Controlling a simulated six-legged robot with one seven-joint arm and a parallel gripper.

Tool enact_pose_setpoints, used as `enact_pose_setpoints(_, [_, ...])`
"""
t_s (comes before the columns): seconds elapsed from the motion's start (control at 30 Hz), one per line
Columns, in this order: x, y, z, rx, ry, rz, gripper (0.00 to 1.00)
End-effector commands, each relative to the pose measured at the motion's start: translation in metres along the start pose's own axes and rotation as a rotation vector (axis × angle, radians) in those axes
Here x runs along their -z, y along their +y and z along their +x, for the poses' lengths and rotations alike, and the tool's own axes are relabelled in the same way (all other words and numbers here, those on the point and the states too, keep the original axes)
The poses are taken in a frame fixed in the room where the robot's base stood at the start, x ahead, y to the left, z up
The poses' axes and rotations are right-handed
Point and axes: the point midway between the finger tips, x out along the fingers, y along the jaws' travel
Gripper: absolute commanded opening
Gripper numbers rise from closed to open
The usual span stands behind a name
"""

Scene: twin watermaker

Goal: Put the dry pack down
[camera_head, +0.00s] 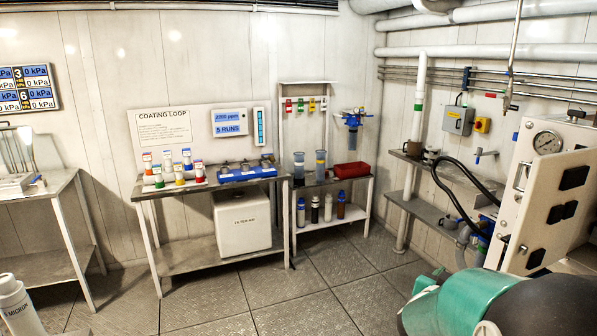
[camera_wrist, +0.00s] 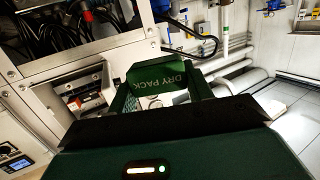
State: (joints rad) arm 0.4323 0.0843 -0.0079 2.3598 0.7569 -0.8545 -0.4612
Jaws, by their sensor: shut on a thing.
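The dry pack (camera_wrist: 157,74) is a dark green block with its name in pale letters, seen in the wrist view just beyond the gripper body. My gripper (camera_wrist: 160,92) is shut on it, with a green finger on each side. The pack is held off any surface that I can make out. Its underside and far side are hidden. I cannot make out the pack in the head view.
A bench (camera_head: 215,187) holds small bottles and a blue tray (camera_head: 247,174). A smaller stand at its right carries a red bin (camera_head: 352,170). A white gauge panel (camera_head: 540,200) with black hoses stands at right. The middle floor (camera_head: 300,290) is clear.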

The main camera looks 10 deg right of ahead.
Motion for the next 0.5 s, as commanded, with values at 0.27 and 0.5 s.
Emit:
enact_pose_setpoints(0.27, [-0.091,-0.093,-0.005,0.278,-0.01,-0.044,0.28])
enact_pose_setpoints(0.5, [-0.166,-0.157,-0.03,0.501,-0.01,-0.075,0.28])
